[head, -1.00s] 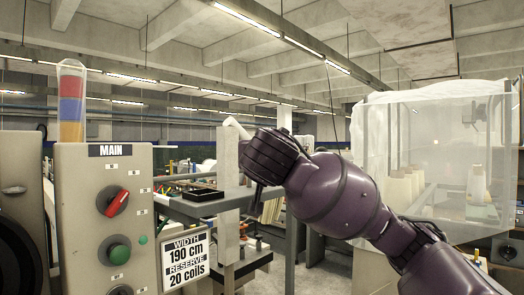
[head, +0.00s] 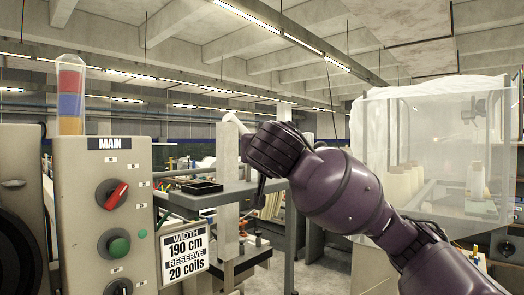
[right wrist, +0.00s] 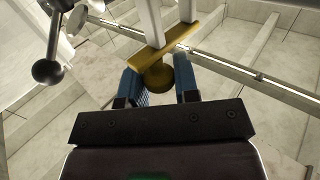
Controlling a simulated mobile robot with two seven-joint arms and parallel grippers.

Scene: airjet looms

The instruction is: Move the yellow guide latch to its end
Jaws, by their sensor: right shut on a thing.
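The yellow guide latch (right wrist: 166,47) shows in the right wrist view as a flat yellow bar with a round knob below it, at the foot of two pale posts. My right gripper (right wrist: 160,80) has its two blue fingers on either side of the knob and is shut on the latch. In the head view my purple right arm reaches in from the right toward a pale upright post (head: 229,165). The latch and fingertips cannot be made out there. My left gripper is in neither view.
A grey control panel (head: 75,215) with a red switch (head: 112,195) and green button (head: 118,244) stands at the left. A black tray (head: 202,187) lies behind. A clear-walled enclosure (head: 425,130) stands at the right. A black ball-ended lever (right wrist: 48,71) is beside my right gripper.

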